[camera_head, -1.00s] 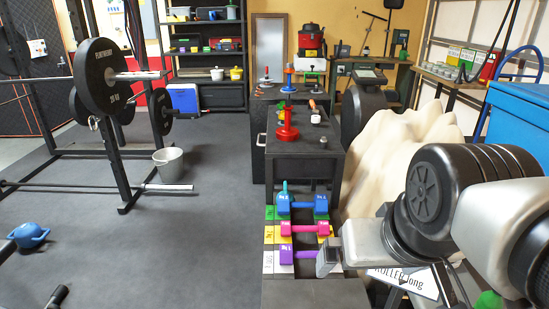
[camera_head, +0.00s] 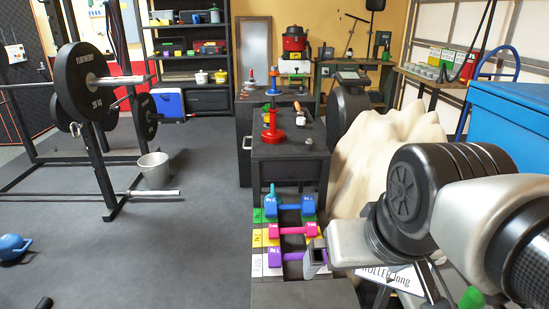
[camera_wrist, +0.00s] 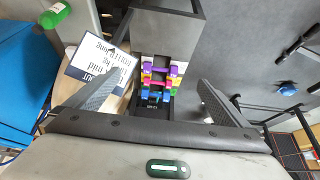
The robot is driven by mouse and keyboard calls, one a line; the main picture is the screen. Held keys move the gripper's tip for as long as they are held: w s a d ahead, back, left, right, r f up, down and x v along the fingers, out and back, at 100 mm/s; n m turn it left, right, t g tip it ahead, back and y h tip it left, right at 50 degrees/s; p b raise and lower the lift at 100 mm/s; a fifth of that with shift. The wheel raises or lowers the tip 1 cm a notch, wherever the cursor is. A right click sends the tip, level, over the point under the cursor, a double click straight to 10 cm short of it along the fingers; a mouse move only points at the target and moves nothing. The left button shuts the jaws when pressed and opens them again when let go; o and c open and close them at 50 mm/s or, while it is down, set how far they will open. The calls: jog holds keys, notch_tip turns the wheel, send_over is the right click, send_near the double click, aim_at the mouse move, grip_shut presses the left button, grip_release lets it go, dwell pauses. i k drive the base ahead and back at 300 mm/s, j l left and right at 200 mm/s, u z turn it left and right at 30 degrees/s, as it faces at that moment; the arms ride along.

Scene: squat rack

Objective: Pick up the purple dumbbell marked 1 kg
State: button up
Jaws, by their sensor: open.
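The purple dumbbell (camera_head: 287,256) lies on the low dark rack, nearest in a row with a pink dumbbell (camera_head: 292,231) and a blue dumbbell (camera_head: 290,207) behind it. Its right end is partly hidden by my gripper (camera_head: 316,258) in the head view. In the wrist view the purple dumbbell (camera_wrist: 161,70) shows whole, centred between my two spread fingers and some way beyond them. My gripper (camera_wrist: 155,103) is open and empty. The 1 kg marking is too small to read.
The rack (camera_head: 300,293) has coloured labels left of the dumbbells. Behind it is a dark cabinet (camera_head: 290,150) with red and blue items on top. A cream rock-like form (camera_head: 385,150) stands close to my arm. A white sign (camera_wrist: 98,63) lies beside the rack.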

aim_at(276, 256)
jog(key=k, duration=0.9)
jog(key=k+z, duration=0.1)
jog(key=z, duration=0.35)
jog(key=k+z, duration=0.15)
jog(key=z, duration=0.25)
jog(key=k+l+z, duration=0.1)
jog(key=z, duration=0.35)
jog(key=j+z, duration=0.35)
jog(key=k+j+z, duration=0.1)
jog(key=j+z, duration=0.25)
jog(key=k+j, duration=0.15)
jog(key=j, duration=0.35)
jog(key=k+j, duration=0.15)
jog(key=j, duration=0.4)
jog(key=k+j, duration=0.2)
jog(key=j, duration=0.3)
jog(key=k+j, duration=0.15)
jog(key=j, duration=0.35)
jog(key=k+j, duration=0.15)
jog(key=j, duration=0.4)
jog(key=k+j, duration=0.15)
jog(key=j, duration=0.35)
jog(key=k+j, duration=0.15)
jog(key=j, duration=0.35)
jog(key=k+j, duration=0.15)
jog(key=j, duration=0.35)
